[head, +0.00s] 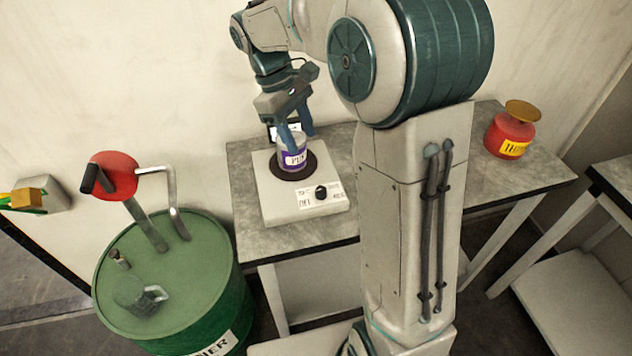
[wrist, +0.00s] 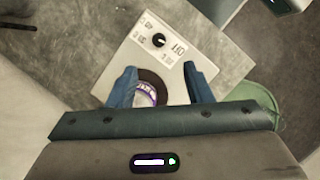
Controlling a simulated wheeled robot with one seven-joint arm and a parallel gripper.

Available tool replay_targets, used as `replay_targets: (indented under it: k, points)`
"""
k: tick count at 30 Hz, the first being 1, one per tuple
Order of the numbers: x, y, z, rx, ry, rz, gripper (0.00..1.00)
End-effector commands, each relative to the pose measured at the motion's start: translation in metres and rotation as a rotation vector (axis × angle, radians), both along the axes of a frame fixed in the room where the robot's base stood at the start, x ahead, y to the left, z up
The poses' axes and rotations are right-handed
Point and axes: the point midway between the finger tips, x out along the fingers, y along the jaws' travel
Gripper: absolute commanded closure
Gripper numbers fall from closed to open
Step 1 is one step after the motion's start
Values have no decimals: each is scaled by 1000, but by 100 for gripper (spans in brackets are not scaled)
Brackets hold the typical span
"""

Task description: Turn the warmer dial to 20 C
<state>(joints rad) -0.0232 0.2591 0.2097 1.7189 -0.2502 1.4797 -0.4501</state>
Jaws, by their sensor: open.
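The warmer (head: 278,203) is a white box with a dark round plate on top, standing on the grey table. Its black dial (head: 321,192) is on a white panel with printed marks, one reading OFF; it also shows in the wrist view (wrist: 159,41). The dial's exact setting is too small to tell. A can with a purple and white label (head: 293,158) stands upright on the plate. My gripper (head: 297,136) is open at the can's top, away from the dial. In the wrist view, the blue fingers (wrist: 163,88) show either side of the can, partly hidden by the gripper body.
A green drum (head: 190,265) with a red-wheeled hand pump (head: 113,175) stands left of the table (head: 340,150). A red can with a yellow label (head: 512,137) sits at the table's right end. A second table stands at far right. The table around the warmer is clear.

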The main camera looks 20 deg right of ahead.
Motion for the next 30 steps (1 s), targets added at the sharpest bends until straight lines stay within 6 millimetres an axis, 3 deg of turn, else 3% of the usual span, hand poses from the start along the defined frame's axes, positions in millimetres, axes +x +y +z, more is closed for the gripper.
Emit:
replay_targets:
  k: [4,10,21,30]
  points:
    - [9,3,-10,-3,36,30,54]
    - [5,-2,-27,-6,45,35,54]
    - [-17,-23,-98,-5,45,34,54]
    - [-26,-34,-133,-4,41,34,54]
